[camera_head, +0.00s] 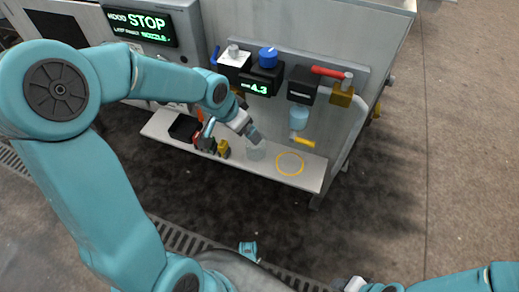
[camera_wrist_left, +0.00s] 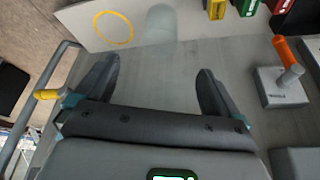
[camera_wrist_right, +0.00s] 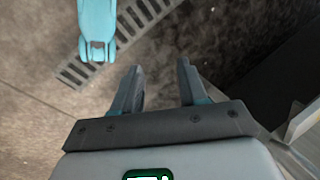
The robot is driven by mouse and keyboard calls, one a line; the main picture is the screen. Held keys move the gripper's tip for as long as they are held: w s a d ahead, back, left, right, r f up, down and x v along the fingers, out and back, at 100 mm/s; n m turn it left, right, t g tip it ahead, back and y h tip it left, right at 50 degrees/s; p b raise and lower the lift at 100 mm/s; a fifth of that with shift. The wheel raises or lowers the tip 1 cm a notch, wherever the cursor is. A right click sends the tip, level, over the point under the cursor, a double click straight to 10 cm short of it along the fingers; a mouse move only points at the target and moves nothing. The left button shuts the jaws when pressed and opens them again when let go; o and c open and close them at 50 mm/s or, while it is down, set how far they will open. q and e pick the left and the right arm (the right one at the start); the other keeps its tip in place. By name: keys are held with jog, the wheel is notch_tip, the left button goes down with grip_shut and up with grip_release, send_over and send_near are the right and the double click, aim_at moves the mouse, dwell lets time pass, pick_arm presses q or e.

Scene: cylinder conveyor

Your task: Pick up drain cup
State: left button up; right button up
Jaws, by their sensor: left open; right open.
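A clear, nearly see-through cup, which looks like the drain cup (camera_head: 256,151), stands on the pale shelf (camera_head: 238,163) left of a yellow ring marking (camera_head: 290,163). It also shows faintly at the top of the left wrist view (camera_wrist_left: 161,22). My left gripper (camera_head: 255,137) is just above and behind the cup in the head view. In the left wrist view its fingers (camera_wrist_left: 155,75) are apart with nothing between them. My right gripper (camera_head: 352,285) is at the bottom edge of the head view, away from the shelf. Its fingers (camera_wrist_right: 160,68) are apart and empty over the floor.
Small red, green and yellow items (camera_head: 223,148) and a black tray (camera_head: 184,127) crowd the shelf's left. A grey pipe (camera_head: 352,135) bounds the right. Floor ahead of the shelf is clear.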

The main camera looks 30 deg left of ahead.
pick_arm(q)
jog(key=b+x, duration=0.1)
jog(key=x, duration=0.2)
jog(key=b+x, duration=0.1)
jog(key=x, duration=0.3)
jog(key=b+x, duration=0.2)
jog(key=x, duration=0.1)
jog(key=shift+s+f, duration=0.15)
jog(key=shift+f, duration=0.25)
jog(key=b+x, duration=0.3)
jog(key=x, duration=0.2)
jog(key=shift+f, duration=0.1)
pick_arm(e)
notch_tip(320, 180, down, 7)
jog(key=w+d, duration=0.1)
jog(key=shift+m+t, duration=0.3)
pick_arm(q)
jog(key=c, duration=1.1)
pick_arm(e)
jog(key=shift+w+r, duration=0.1)
